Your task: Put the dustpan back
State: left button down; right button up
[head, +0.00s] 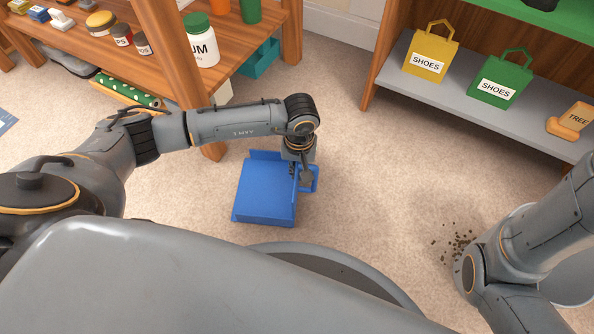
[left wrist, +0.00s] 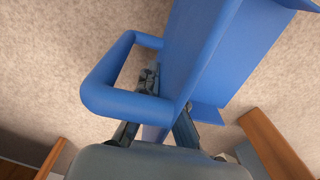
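The blue dustpan (head: 265,195) is low over or on the carpet in front of me; I cannot tell whether it touches the floor. My left gripper (head: 300,173) is at its right side, by the handle. In the left wrist view, the dustpan (left wrist: 222,55) shows its looped handle (left wrist: 98,82) close up. The left gripper's fingers (left wrist: 157,128) lie on either side of a blue part of it, one reaching inside the loop. The fingertips are partly hidden, so I cannot tell whether they are closed on it. My right gripper is out of view.
A wooden shelf (head: 262,62) with jars stands at the back left. A shelf unit (head: 425,80) with yellow and green SHOES bags is at the back right. Dark crumbs (head: 455,243) lie on the carpet by my right arm. The carpet between is clear.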

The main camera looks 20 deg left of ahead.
pick_arm(q)
jog(key=shift+w, duration=0.1)
jog(key=shift+f, duration=0.15)
jog(key=c, duration=1.5)
grip_release()
notch_tip(320, 180, up, 12)
jog(key=p, duration=0.8)
jog(key=shift+d+f+p, duration=0.1)
jog(key=shift+p, duration=0.2)
jog(key=shift+r, duration=0.25)
